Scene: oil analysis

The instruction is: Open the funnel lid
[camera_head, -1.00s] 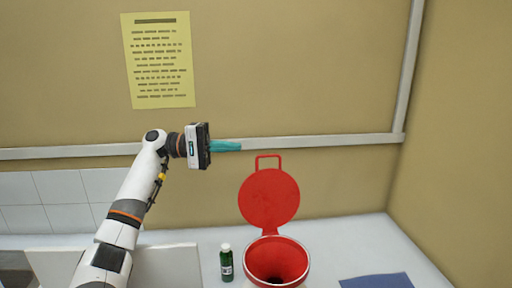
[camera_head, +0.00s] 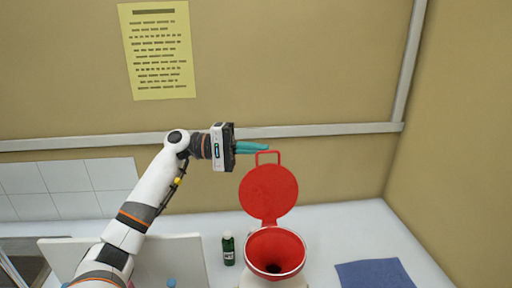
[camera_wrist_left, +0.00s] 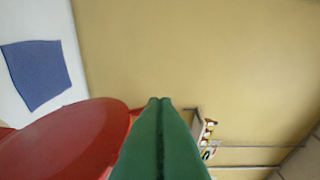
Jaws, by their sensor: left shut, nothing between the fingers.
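The red funnel (camera_head: 276,252) stands on the counter with its mouth uncovered. Its round red lid (camera_head: 268,191) stands upright at the back of the funnel, handle loop (camera_head: 268,157) at the top. My left gripper (camera_head: 266,147) is shut and empty, its teal fingertips by the lid's handle; whether they touch it I cannot tell. In the left wrist view the shut green fingers (camera_wrist_left: 160,104) point ahead, with the red lid (camera_wrist_left: 62,142) at lower left. My right gripper is not in view.
A small green bottle (camera_head: 228,249) stands just left of the funnel. A blue cloth (camera_head: 373,274) lies on the counter (camera_head: 340,228) to the right. A yellow sheet (camera_head: 157,50) hangs on the back wall. Pale panels (camera_head: 165,258) stand at lower left.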

